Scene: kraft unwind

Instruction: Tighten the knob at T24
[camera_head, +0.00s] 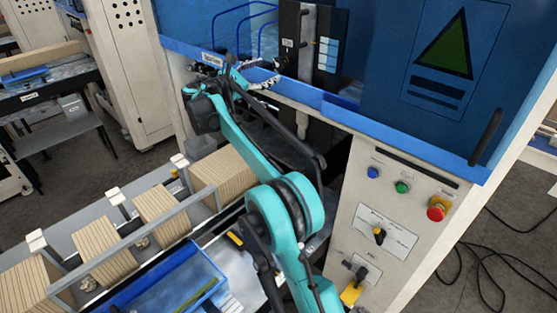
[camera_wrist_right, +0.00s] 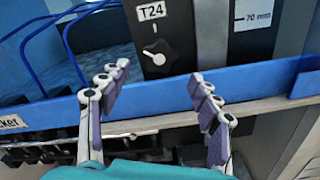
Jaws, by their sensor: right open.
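The T24 knob (camera_wrist_right: 157,55) is black and round with a white pointer, just below the white T24 label (camera_wrist_right: 151,12) in the right wrist view. It sits on a dark panel, which in the head view is the black upright (camera_head: 301,40) inside the blue machine. My right gripper (camera_wrist_right: 157,92) is open, its two fingers spread to either side and below the knob, with nothing between them. The fingertips appear short of the knob and not touching it. In the head view my right gripper (camera_head: 256,74) is small, near the blue ledge. My left gripper is not in view.
A blue ledge (camera_wrist_right: 270,88) runs across below the knob panel. Blue tubes (camera_wrist_right: 60,35) curve at the left. Stacked kraft blocks (camera_head: 161,215) stand on the line at lower left. A control panel (camera_head: 385,222) with buttons and a red emergency stop (camera_head: 438,208) is at right.

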